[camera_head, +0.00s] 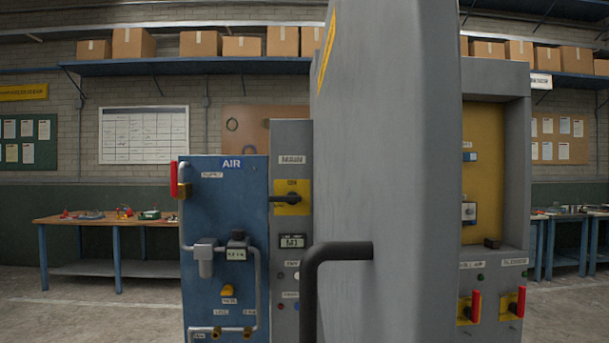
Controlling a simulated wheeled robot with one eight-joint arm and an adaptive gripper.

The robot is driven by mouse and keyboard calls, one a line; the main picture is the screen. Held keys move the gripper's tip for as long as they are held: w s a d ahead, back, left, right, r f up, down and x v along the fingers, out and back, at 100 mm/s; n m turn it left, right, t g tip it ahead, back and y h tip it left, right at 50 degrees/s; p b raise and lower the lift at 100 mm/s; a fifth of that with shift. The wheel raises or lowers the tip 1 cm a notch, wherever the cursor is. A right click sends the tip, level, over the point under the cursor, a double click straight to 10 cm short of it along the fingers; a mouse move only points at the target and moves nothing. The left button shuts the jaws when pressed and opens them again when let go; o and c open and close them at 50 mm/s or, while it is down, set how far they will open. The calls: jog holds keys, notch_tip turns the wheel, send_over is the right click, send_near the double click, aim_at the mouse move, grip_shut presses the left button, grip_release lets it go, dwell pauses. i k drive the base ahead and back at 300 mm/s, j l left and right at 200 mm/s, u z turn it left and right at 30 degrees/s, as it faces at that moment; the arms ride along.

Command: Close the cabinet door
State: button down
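The cabinet door (395,140) is a tall grey panel that stands open close in front of me, in the middle of the view. A black bent bar handle (312,285) sticks out from its left-facing side, low in the view. The grey cabinet (497,78) is behind the door, and its open, yellow-backed interior (483,150) shows to the right of the door. The door hides the left part of the cabinet. My gripper is not in view.
A blue AIR panel (218,270) with pipes and a red lever stands left of the door, next to a grey switch column (290,225). Red-handled switches (475,305) sit low on the cabinet. A workbench (105,222) is further back left, with bare floor before it.

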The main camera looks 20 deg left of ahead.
aim_at(383, 260)
jog(key=k+j+z, duration=0.4)
jog(key=k+j, duration=0.45)
jog(key=j, duration=0.15)
jog(key=k+j+u, duration=0.1)
jog(key=i+u, duration=0.1)
jog(key=u, duration=0.15)
jog(key=i+u, duration=0.1)
jog(key=u, duration=0.2)
